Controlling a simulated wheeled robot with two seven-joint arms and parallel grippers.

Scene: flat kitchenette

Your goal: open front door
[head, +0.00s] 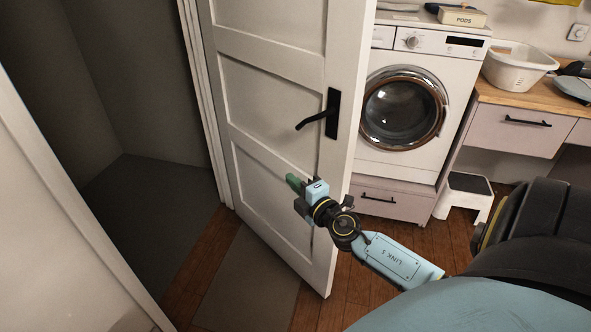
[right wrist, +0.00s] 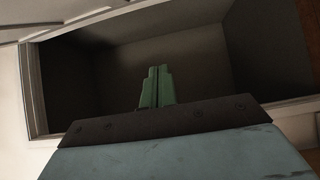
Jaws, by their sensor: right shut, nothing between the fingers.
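The white panelled front door (head: 275,105) stands ajar in the head view, swung away from its frame on the left. Its black lever handle (head: 322,115) sits on a black plate near the door's free edge. My right gripper (head: 293,182) is below the handle, on the doorway side of the door's face, shut and empty. Whether it touches the door I cannot tell. In the right wrist view its green fingers (right wrist: 157,88) are together and point into the dark doorway opening (right wrist: 180,65). My left gripper is not in view.
Behind the door stand a washing machine (head: 405,105), a white step stool (head: 465,196) and a counter (head: 530,98) with a white basin (head: 517,66). A grey mat (head: 245,280) lies on the wooden floor. The doorway recess (head: 140,190) at left is empty.

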